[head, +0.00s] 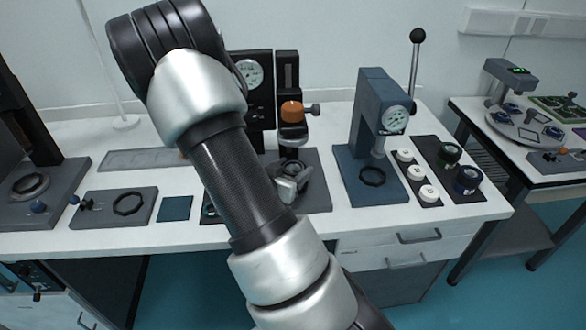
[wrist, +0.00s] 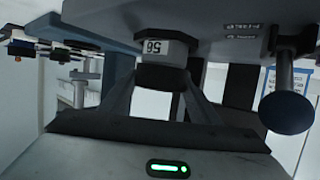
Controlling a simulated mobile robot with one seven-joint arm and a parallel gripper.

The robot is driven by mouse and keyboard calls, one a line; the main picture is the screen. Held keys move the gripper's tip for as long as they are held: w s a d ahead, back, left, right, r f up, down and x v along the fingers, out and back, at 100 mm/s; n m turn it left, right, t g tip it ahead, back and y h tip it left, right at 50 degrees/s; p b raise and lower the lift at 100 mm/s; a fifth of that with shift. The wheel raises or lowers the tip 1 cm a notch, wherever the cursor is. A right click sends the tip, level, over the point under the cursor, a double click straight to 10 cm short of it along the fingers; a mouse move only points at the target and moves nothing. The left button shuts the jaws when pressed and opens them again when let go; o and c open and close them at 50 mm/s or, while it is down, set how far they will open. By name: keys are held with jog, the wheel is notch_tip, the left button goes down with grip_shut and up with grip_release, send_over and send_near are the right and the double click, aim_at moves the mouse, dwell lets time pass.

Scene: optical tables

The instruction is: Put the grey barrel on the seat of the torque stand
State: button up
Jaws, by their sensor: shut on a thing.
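My gripper (head: 289,187) is low over the grey base plate at the middle of the table, partly hidden behind my arm. In the wrist view its two fingers (wrist: 160,100) are shut on a grey barrel (wrist: 178,48) with a white label that reads 58. The black stand with a dial gauge (head: 249,73), which I take for the torque stand, rises just behind my gripper. An orange-topped part (head: 291,110) with a side knob is on its column.
A blue-grey press (head: 372,115) with a lever and dial stands to the right. Beside it are white-capped parts (head: 404,155) and dark jars (head: 467,180) on black mats. A plate with a black ring (head: 128,204) lies left. A dark round knob (wrist: 287,103) is close by in the wrist view.

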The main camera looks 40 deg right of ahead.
jog(key=o, duration=1.3)
jog(key=shift+c, duration=0.2)
